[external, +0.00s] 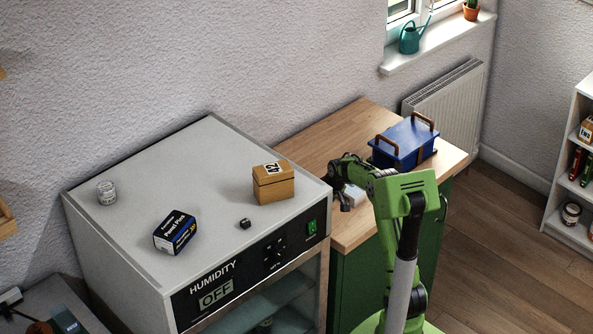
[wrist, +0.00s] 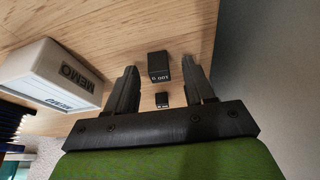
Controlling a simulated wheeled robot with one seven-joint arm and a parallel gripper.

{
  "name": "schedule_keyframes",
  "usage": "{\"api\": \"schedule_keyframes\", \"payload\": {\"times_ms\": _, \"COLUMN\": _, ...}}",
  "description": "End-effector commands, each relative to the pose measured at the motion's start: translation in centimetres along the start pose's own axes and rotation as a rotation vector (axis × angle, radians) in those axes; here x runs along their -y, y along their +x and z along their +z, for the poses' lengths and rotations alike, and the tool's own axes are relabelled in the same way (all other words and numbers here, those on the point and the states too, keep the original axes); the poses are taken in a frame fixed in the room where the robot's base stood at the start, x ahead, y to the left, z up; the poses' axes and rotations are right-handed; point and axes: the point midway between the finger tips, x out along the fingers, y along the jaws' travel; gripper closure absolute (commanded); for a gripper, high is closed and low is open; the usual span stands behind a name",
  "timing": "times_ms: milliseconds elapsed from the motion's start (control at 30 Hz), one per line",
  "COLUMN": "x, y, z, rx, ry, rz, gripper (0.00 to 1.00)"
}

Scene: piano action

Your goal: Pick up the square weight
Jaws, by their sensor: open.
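In the wrist view a dark block weight (wrist: 159,66) with white lettering, which looks like "100 g", lies on the wooden worktop. A smaller dark block (wrist: 162,99) with tiny lettering lies next to it, nearer the gripper's palm. My gripper (wrist: 160,62) is open, with one finger on each side of the two blocks in the picture. It appears empty; whether the fingers reach down to the blocks' level is unclear. In the external view my gripper (external: 344,198) is over the worktop's left part, and the blocks there are hidden. A small dark cube (external: 245,223) sits on the humidity cabinet.
A white memo box (wrist: 50,75) stands left of the fingers. A blue box with brown handles (external: 404,145) stands on the wooden worktop (external: 335,132). The humidity cabinet (external: 190,150) holds a wooden box (external: 273,187), a dark carton (external: 175,233) and a jar (external: 107,193).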

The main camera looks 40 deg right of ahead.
Motion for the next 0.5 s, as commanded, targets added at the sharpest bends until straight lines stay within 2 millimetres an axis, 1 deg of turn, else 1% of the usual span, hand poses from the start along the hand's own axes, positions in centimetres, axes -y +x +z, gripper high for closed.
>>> {"api": "schedule_keyframes", "payload": {"times_ms": 33, "x": 0.0, "y": -0.06, "z": -0.01, "rx": 0.0, "ry": 0.0, "rz": 0.0, "gripper": 0.5}}
{"api": "schedule_keyframes", "payload": {"times_ms": 300, "x": 0.0, "y": -0.07, "z": 0.02, "rx": 0.001, "ry": 0.0, "rz": 0.0, "gripper": 0.91}}
{"api": "schedule_keyframes", "payload": {"times_ms": 367, "x": 0.0, "y": -0.07, "z": 0.02, "rx": 0.001, "ry": 0.0, "rz": 0.0, "gripper": 1.0}}
{"api": "schedule_keyframes", "payload": {"times_ms": 500, "x": 0.0, "y": -0.09, "z": 0.0, "rx": 0.0, "ry": 0.0, "rz": 0.0, "gripper": 1.0}}
